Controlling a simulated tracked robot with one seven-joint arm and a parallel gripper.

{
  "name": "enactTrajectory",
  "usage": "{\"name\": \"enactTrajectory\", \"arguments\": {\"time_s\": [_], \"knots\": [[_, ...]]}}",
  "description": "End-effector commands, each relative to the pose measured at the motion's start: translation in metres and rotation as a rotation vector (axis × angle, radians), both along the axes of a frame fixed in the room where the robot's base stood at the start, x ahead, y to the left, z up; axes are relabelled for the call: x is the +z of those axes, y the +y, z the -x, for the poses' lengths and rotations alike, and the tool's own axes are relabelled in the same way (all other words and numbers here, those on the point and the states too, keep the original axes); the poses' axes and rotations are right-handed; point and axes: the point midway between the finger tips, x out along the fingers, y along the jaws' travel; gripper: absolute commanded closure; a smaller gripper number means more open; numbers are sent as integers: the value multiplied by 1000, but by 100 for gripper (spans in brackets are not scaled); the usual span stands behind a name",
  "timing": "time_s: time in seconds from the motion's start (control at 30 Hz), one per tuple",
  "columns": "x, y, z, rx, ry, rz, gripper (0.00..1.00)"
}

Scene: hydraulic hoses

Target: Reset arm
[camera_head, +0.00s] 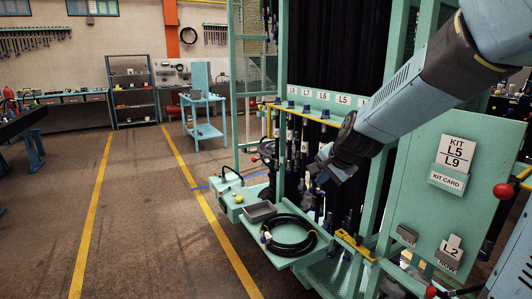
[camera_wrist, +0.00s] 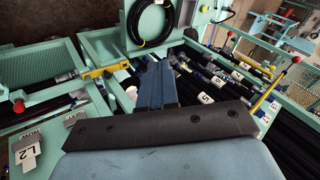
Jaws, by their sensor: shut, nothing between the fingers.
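My arm reaches in from the upper right in the head view, angled down to the left. My gripper (camera_head: 320,168) is in front of the green hose rack (camera_head: 385,215), below the row of hose labels. Its fingers are together and hold nothing. In the wrist view my gripper (camera_wrist: 156,66) points away from the camera, towards the rack with its dark hoses. Whether it touches any hose is hard to tell, but it looks apart from them.
A coiled black hose (camera_head: 288,235) lies on a green tray beside a grey bin (camera_head: 259,211). A panel with a kit card (camera_head: 446,179) and red-knobbed levers (camera_head: 503,190) stand at the right. A blue cart (camera_head: 203,115) is farther back.

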Motion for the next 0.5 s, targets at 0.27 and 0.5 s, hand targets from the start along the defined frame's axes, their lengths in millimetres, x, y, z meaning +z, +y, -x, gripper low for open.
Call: {"name": "enactTrajectory", "arguments": {"time_s": [0.27,0.5], "knots": [[36,-18,66,206,-16,141,100],[55,-35,126,369,-17,292,100]]}}
